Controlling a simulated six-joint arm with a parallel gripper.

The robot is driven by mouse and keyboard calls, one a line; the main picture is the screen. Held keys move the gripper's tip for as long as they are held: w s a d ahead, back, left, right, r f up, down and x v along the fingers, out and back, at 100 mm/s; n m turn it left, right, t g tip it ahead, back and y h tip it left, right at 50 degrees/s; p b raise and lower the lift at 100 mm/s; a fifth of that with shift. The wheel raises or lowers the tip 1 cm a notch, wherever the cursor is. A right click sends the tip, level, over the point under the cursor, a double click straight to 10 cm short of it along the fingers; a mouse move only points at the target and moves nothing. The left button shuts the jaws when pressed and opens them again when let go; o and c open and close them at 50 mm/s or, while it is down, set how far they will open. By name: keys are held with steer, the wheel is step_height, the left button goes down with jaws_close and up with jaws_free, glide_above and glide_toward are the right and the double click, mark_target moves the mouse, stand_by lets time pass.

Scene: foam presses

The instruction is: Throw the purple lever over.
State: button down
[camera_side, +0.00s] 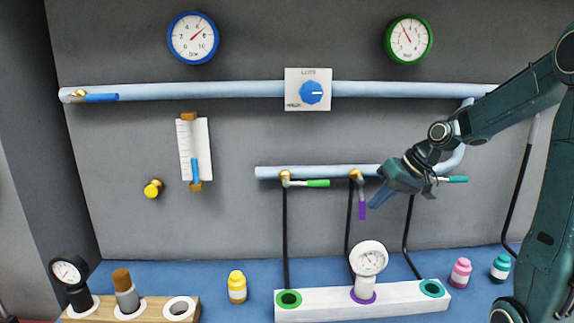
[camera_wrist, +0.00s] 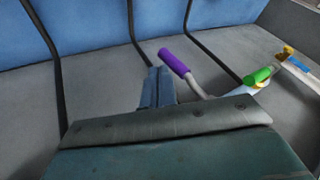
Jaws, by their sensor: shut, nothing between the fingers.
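The purple lever (camera_side: 362,211) hangs down from its brass valve on the lower pale-blue pipe, its grip pointing at the floor. In the wrist view the purple grip (camera_wrist: 174,62) stands close to the right of my fingers, on a pale bent stem. My gripper (camera_side: 374,202) is just right of the lever in the side view, fingers angled down and to the left. In the wrist view my gripper (camera_wrist: 158,78) shows its blue fingers together with nothing between them. I cannot tell whether they touch the lever.
A green lever (camera_side: 318,183) lies level to the left, and a teal lever (camera_side: 457,179) to the right. Black hoses run down to a white block (camera_side: 330,308) holding a gauge (camera_side: 369,258). A blue-knob plate (camera_side: 307,104) is above.

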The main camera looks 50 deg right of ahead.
steer(key=shift+w+f, duration=0.2)
steer(key=shift+f, duration=0.05)
steer(key=shift+w+a+f+t+y, duration=0.3)
steer(key=shift+w+a+t, duration=0.15)
steer(key=shift+a, duration=0.35)
steer(key=v, duration=0.8)
steer(key=shift+w+d, duration=0.15)
steer(key=shift+d, duration=0.1)
steer(key=shift+a, duration=0.1)
